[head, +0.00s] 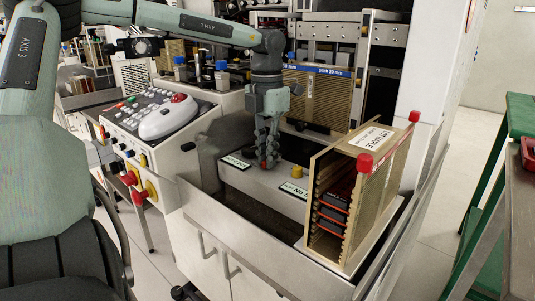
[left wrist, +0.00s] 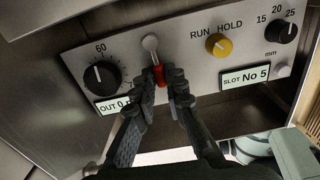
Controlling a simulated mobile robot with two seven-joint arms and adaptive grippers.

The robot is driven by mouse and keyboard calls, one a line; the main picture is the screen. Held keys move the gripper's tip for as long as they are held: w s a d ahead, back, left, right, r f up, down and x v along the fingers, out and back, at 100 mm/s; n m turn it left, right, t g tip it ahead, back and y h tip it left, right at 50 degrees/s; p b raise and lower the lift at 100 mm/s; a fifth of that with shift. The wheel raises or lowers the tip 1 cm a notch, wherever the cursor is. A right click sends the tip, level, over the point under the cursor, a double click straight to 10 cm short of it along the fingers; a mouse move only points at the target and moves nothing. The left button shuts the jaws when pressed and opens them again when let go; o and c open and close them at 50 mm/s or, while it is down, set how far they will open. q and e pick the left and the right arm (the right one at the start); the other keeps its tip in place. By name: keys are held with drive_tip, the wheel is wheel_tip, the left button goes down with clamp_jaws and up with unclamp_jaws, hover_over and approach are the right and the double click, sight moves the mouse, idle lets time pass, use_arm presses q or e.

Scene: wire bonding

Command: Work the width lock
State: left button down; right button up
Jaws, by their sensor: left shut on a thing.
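My left gripper (head: 267,160) reaches down from above to the control panel (head: 238,174) at the front of the machine. In the left wrist view the fingers (left wrist: 162,84) are closed around the red grip (left wrist: 160,74) of a small lever. The lever's silver shaft and round end (left wrist: 150,44) show beyond the fingertips, on the pale panel. No label for this lever is readable, so I cannot tell its marked positions. The fingers hide part of the red grip. My right gripper is in neither view.
A black dial (left wrist: 100,75) marked 60 is left of the lever. A yellow RUN/HOLD knob (left wrist: 216,44) and a black 15-20-25 mm knob (left wrist: 285,31) are right of it. A slotted magazine (head: 385,190) with red-capped posts stands right of the panel; the sunken tray borders it.

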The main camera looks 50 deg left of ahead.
use_arm(q)
drive_tip(key=shift+a, duration=0.1)
drive_tip(key=c, duration=1.6)
unclamp_jaws()
wheel_tip(320, 180, up, 12)
drive_tip(key=shift+s, duration=0.1)
